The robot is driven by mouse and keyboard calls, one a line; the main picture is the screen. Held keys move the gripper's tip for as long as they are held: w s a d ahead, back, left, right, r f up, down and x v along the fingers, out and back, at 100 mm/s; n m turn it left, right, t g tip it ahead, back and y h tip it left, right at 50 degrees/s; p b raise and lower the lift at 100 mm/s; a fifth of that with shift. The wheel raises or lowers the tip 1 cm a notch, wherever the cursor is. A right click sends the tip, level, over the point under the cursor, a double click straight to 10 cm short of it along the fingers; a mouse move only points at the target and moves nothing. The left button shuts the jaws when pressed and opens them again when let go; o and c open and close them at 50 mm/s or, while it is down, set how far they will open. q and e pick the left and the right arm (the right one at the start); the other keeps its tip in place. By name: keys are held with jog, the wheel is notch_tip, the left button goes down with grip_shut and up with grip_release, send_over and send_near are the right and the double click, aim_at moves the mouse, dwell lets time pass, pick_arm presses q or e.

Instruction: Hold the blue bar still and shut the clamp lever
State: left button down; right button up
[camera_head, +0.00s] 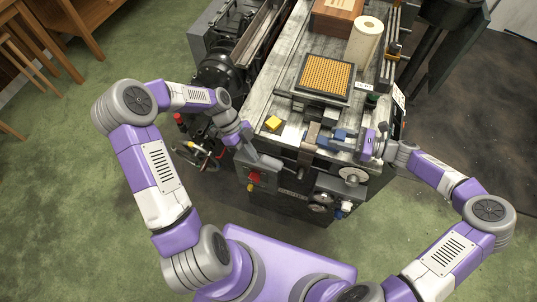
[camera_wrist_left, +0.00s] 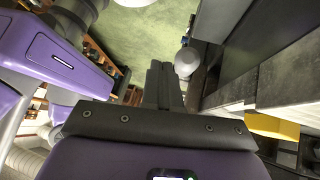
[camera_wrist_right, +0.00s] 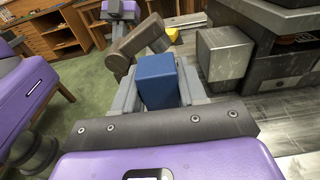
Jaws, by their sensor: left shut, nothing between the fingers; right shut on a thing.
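The blue bar (camera_head: 338,134) lies on the machine's worktop near its front edge. My right gripper (camera_head: 352,139) is shut on it; in the right wrist view the blue bar (camera_wrist_right: 156,80) stands between the two fingers. A brown-grey arm (camera_wrist_right: 138,43), which looks like the clamp lever, is just beyond the bar; it shows in the head view (camera_head: 311,134) left of the bar, raised at an angle. My left gripper (camera_head: 268,160) is shut and empty near the front left edge of the worktop. In the left wrist view a grey round knob (camera_wrist_left: 187,61) sits just beyond its fingers (camera_wrist_left: 164,85).
A yellow block (camera_head: 273,124) lies on the worktop left of the brown-grey arm. Behind are a tray with an orange grid (camera_head: 325,74), a pale roll (camera_head: 364,42) and a wooden box (camera_head: 336,17). A red button (camera_head: 252,187) and handwheel (camera_head: 351,175) are on the front.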

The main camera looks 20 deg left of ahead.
pick_arm(q)
jog(key=d+r+n+t+y, duration=0.1)
jog(key=d+r+t+y, duration=0.3)
jog(key=r, duration=0.8)
jog(key=y, duration=0.1)
send_near(264, 159)
jog(key=shift+n, duration=0.3)
jog(key=d+f, duration=0.4)
jog(key=f, duration=0.1)
jog(key=shift+w+d+f, duration=0.15)
jog(key=shift+w+a+f, duration=0.2)
jog(key=shift+f, duration=0.4)
jog(key=shift+a+f, duration=0.45)
jog(key=shift+f, duration=0.4)
jog(key=shift+a+f, duration=0.45)
jog(key=shift+f, duration=0.4)
jog(key=shift+r, duration=0.15)
